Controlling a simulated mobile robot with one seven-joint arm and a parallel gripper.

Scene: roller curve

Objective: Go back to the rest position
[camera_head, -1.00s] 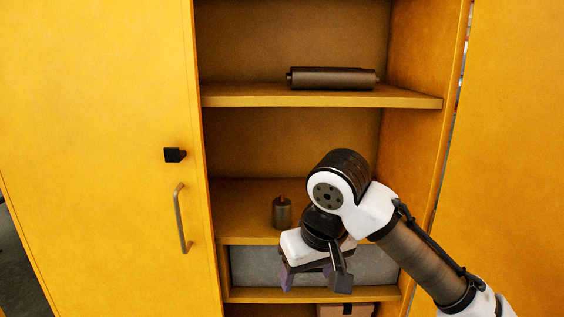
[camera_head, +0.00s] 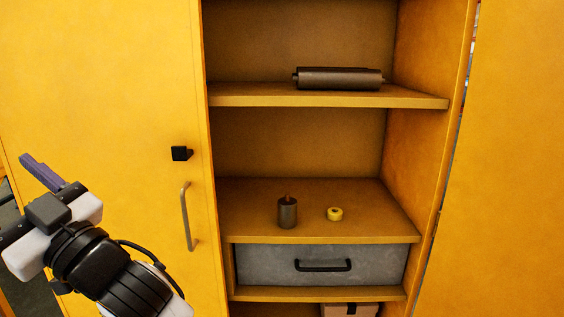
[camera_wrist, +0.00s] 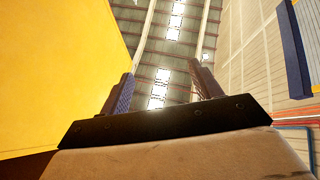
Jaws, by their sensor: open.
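My gripper (camera_wrist: 162,90) is open and empty in the wrist view, its two fingers apart with only the far ceiling between them. In the head view it is at the lower left, in front of the yellow cabinet door (camera_head: 110,90), with a purple-grey finger (camera_head: 42,172) pointing up and left. My arm is folded at the lower left, clear of the shelves. A dark cylinder with a thin pin on top (camera_head: 287,213) stands on the middle shelf (camera_head: 250,225). A small yellow ring-like part (camera_head: 334,214) lies to its right.
A dark roller (camera_head: 339,78) lies on the upper shelf (camera_head: 270,98). Below the middle shelf is a shut grey drawer (camera_head: 260,268) with a black handle (camera_head: 323,265). A box (camera_head: 350,310) shows at the bottom.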

